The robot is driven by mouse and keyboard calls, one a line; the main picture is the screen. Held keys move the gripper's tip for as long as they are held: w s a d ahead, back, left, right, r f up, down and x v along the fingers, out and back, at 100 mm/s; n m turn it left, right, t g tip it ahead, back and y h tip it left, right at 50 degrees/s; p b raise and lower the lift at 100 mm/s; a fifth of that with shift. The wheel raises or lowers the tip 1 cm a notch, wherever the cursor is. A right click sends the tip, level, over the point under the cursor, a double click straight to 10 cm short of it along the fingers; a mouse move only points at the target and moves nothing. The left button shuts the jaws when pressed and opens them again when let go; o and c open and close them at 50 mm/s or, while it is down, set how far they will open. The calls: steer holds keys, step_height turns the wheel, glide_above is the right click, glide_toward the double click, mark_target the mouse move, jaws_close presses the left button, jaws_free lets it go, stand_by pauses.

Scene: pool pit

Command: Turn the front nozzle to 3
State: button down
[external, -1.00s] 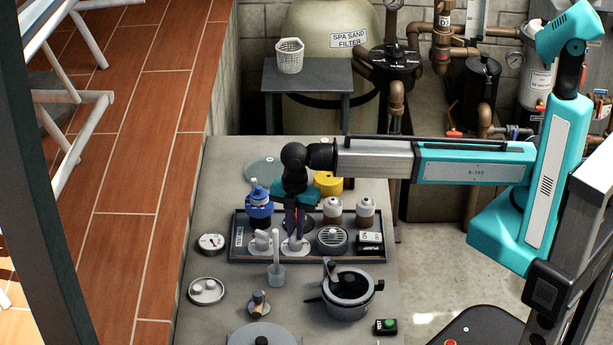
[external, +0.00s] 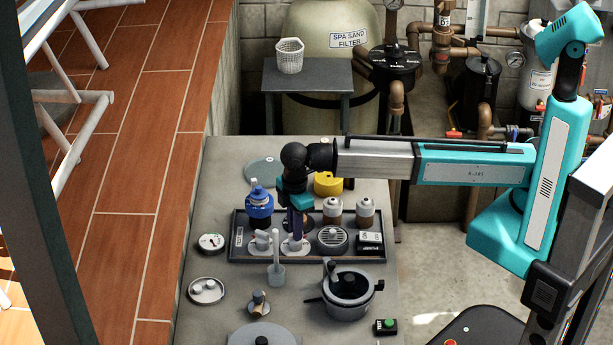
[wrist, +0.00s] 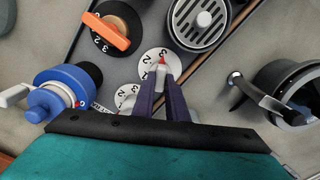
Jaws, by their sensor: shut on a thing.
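My gripper (external: 296,224) points down over the dark tray (external: 237,252) and is shut on a white nozzle (external: 296,246). In the wrist view, the fingers (wrist: 163,88) hold this nozzle, and its red tip (wrist: 161,60) points to the top of the picture. It stands on a white numbered dial (wrist: 149,66), partly hidden by the fingers. I cannot read for sure which number the tip meets. A second white nozzle (external: 262,240) stands to its left in the external view; its numbered dial (wrist: 125,97) is partly hidden in the wrist view.
A blue-capped valve (external: 259,204), an orange-handled black dial (wrist: 109,32), a round grille (external: 332,239) and two bottles (external: 332,209) stand close around my gripper.

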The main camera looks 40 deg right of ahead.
stand_by(0.4)
steer(key=c, duration=1.8)
jaws_free()
steer(key=shift+o, duration=0.2)
steer(key=shift+r, duration=0.15)
step_height(320, 180, up, 14)
steer(key=b, duration=0.3)
steer(key=shift+f, duration=0.25)
